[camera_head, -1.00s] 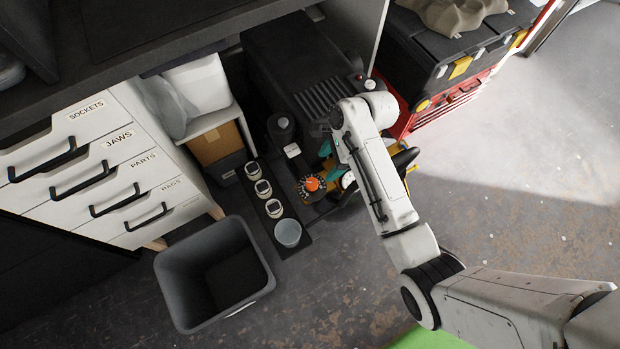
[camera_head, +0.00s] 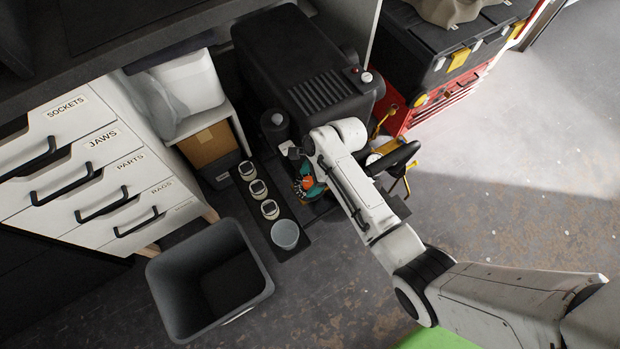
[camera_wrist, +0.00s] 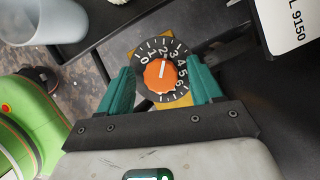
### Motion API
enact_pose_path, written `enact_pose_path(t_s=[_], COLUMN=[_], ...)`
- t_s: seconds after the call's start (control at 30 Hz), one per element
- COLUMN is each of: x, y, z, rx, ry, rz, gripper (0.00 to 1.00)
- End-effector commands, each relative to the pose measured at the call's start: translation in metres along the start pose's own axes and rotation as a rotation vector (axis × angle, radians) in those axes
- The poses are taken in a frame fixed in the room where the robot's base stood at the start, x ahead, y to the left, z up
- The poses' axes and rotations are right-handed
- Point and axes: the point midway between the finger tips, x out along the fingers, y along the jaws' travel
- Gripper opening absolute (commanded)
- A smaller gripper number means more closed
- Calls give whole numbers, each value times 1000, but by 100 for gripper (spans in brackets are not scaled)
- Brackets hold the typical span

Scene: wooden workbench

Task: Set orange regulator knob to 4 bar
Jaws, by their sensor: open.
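The orange regulator knob (camera_wrist: 159,76) sits at the centre of a black dial (camera_wrist: 147,49) with white numbers from 0 to 6, on a yellow plate. Its white pointer line points at about the 2. My gripper (camera_wrist: 161,88) is open, with one teal finger on each side of the knob and dial. The fingers overlap the dial's sides in the wrist view; I cannot tell whether they touch the knob. In the head view a bit of the orange knob (camera_head: 307,183) shows beside my gripper, which hides most of the dial.
A black compressor-like machine (camera_head: 290,60) stands behind the knob. Several small gauges and a pale cup (camera_head: 285,234) line a black strip to the left. A grey bin (camera_head: 170,285) stands front left, beside drawers (camera_head: 70,165). Open floor lies to the right.

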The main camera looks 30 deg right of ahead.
Motion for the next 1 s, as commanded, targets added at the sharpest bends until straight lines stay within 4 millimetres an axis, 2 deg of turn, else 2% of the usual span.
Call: enact_pose_path(t_s=[0.27, 0.83, 1.0], x=[1, 1, 0], y=[0, 0, 0], z=[0, 0, 0], rx=[0, 0, 7], ry=[0, 0, 0], rz=[0, 0, -2], gripper=[64, 9, 9])
